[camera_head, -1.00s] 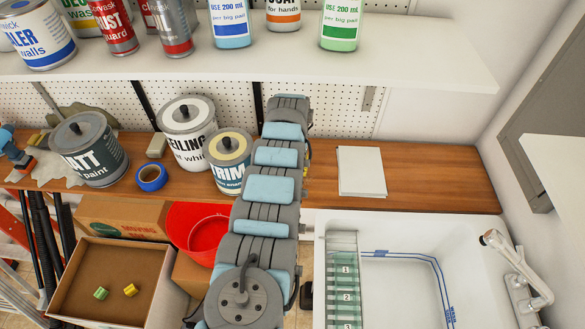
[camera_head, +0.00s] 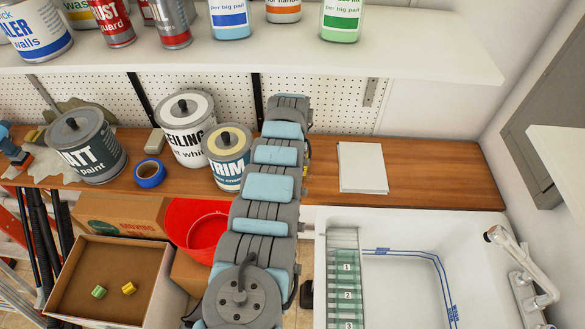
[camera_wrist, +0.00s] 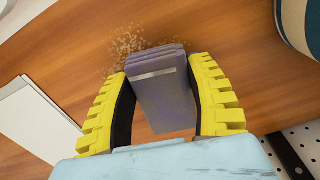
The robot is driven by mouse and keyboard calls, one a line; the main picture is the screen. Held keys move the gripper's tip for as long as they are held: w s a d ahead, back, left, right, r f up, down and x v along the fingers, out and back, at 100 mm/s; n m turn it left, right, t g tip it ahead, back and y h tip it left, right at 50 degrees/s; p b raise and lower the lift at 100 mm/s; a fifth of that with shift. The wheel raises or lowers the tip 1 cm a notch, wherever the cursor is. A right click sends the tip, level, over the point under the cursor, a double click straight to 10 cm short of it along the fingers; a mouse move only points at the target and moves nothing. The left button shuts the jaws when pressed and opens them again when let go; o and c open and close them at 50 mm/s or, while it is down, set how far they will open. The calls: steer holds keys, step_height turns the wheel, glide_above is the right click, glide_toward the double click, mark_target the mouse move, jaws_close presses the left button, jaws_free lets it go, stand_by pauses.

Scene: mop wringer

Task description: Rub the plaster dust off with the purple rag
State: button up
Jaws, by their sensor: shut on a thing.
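The purple rag (camera_wrist: 163,95) is a folded pad with a pale stripe, seen in the wrist view. My gripper (camera_wrist: 160,75) is shut on it, with a yellow finger on each side. The plaster dust (camera_wrist: 128,42) is a patch of pale specks on the brown wooden counter, beside and partly beyond the rag's far end. I cannot tell whether the rag touches the counter, and any dust under it is hidden. In the head view my arm covers the gripper, the rag and the dust.
A white stack of sheets (camera_head: 362,167) lies on the counter (camera_head: 440,172); it also shows in the wrist view (camera_wrist: 30,120). The TRIM paint can (camera_head: 228,160) stands close to my arm. A white sink (camera_head: 400,225) is in front at right, and a shelf (camera_head: 400,55) hangs above.

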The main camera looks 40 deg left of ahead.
steer(key=shift+f+b, duration=0.6)
stand_by(0.4)
steer(key=shift+s+d+r+p, duration=0.1)
steer(key=shift+s+r+p, duration=0.1)
steer(key=shift+p, duration=0.55)
steer(key=s+d+p, duration=0.1)
steer(key=p, duration=0.4)
steer(key=shift+s, duration=0.1)
steer(key=shift+s+d+f+p, duration=0.2)
steer(key=shift+p, duration=0.5)
steer(key=shift+s+d+r+p, duration=0.2)
steer(key=shift+p, duration=0.75)
steer(key=s+d+p, duration=0.1)
steer(key=p, duration=0.2)
steer(key=shift+s+p, duration=0.15)
steer(key=shift+p, duration=0.15)
steer(key=shift+f, duration=0.15)
